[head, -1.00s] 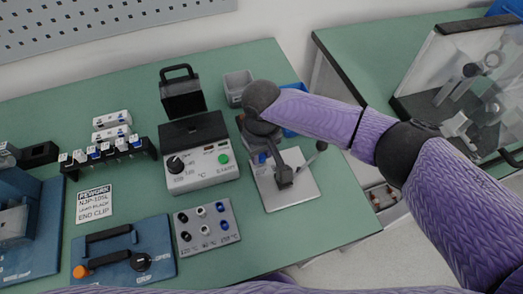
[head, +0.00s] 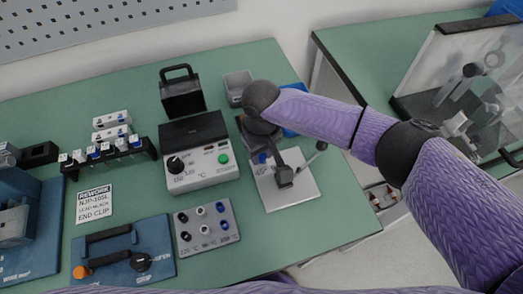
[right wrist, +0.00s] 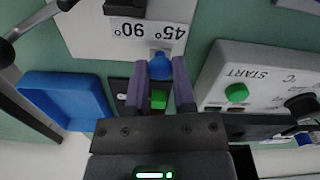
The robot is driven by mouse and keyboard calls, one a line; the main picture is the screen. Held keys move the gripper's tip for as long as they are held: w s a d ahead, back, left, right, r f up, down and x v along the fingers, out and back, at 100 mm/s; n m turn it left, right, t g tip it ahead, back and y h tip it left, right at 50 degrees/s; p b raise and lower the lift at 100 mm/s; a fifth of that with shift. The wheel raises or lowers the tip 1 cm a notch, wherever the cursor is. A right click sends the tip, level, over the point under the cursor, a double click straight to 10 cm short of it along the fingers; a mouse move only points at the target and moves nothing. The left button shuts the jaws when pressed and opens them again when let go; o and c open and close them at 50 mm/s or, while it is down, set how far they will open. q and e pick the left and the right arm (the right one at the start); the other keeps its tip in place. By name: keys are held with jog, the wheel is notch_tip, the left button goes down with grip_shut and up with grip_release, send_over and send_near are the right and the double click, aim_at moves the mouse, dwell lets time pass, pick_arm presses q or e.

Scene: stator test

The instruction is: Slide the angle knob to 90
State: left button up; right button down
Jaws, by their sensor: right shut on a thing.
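The angle knob is a small blue knob (right wrist: 160,66) on a white plate (right wrist: 85,30) with printed labels 45° and 90°. In the right wrist view it lies below the 45° label (right wrist: 172,32), and the 90° label (right wrist: 128,29) is to its left. My right gripper (right wrist: 160,75) is shut on the knob, with one dark finger on each side. In the head view the blue knob (head: 262,158) shows at the back left of the white plate (head: 300,191), just below my right gripper, which is mostly hidden by my wrist. My left gripper is not in view.
A dark lever mechanism (head: 284,176) stands on the plate. A white heater box with a green START button (head: 223,159) is close on the left. A blue tray (right wrist: 65,100) lies on the other side. A grey bin (head: 237,86) stands behind.

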aim_at(274, 160)
jog(key=shift+w+d+r+p, duration=0.1)
jog(key=shift+w+d+p, duration=0.1)
jog(key=shift+d+p, duration=0.35)
jog(key=shift+w+d+r+p, duration=0.1)
jog(key=shift+w+d+p, duration=0.2)
jog(key=shift+d, duration=0.35)
jog(key=shift+d+f, duration=0.1)
jog(key=shift+d, duration=0.05)
jog(key=shift+c, duration=2.2)
grip_release()
jog(key=shift+d+f, duration=0.1)
notch_tip(274, 160, up, 10)
jog(key=p, duration=0.4)
